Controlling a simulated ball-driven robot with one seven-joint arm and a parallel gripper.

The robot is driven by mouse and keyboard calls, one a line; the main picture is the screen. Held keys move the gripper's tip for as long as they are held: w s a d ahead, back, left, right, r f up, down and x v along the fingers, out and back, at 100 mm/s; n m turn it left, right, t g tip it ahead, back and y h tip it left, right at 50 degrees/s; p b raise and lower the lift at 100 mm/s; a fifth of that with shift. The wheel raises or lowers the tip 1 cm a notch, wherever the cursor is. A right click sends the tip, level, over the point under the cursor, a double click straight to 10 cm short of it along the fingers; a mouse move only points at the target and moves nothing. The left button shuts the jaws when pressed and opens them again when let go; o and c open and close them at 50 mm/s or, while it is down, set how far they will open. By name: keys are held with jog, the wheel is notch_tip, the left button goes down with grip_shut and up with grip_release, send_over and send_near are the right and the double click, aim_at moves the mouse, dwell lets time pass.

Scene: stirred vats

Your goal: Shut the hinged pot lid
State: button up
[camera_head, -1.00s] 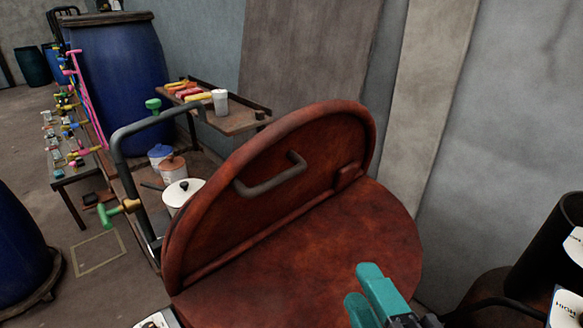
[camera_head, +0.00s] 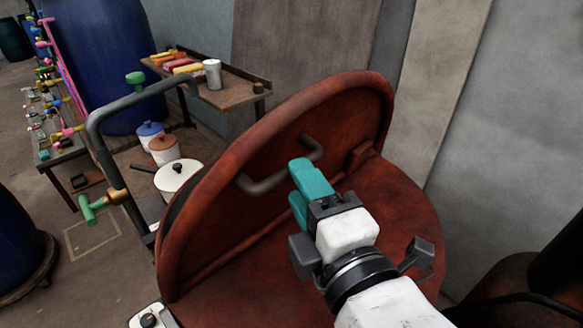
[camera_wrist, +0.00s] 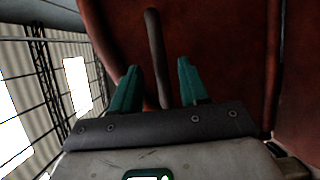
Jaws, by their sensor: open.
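The pot's half-round lid (camera_head: 250,150) is rust-red and stands raised, tilted up along a straight hinge line across the pot's flat top (camera_head: 390,205). A dark bar handle (camera_head: 262,186) is on the lid face towards me. My gripper (camera_head: 302,185), with teal fingers, is open in front of that face, at the handle. In the wrist view the handle (camera_wrist: 153,45) runs between the two spread fingers of my gripper (camera_wrist: 158,78), with the lid (camera_wrist: 225,45) behind. I cannot tell whether the fingers touch the handle. The fingers hide part of it in the head view.
A dark pipe frame (camera_head: 112,150) with a green-handled valve (camera_head: 92,208) stands left of the lid. A white pot (camera_head: 180,178) is behind it. A shelf (camera_head: 225,97) and blue barrel (camera_head: 100,60) are farther back. A wall (camera_head: 510,120) closes the right side.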

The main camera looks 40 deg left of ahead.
jog(key=shift+p+x, duration=0.4)
jog(key=shift+x, duration=1.85)
grip_shut()
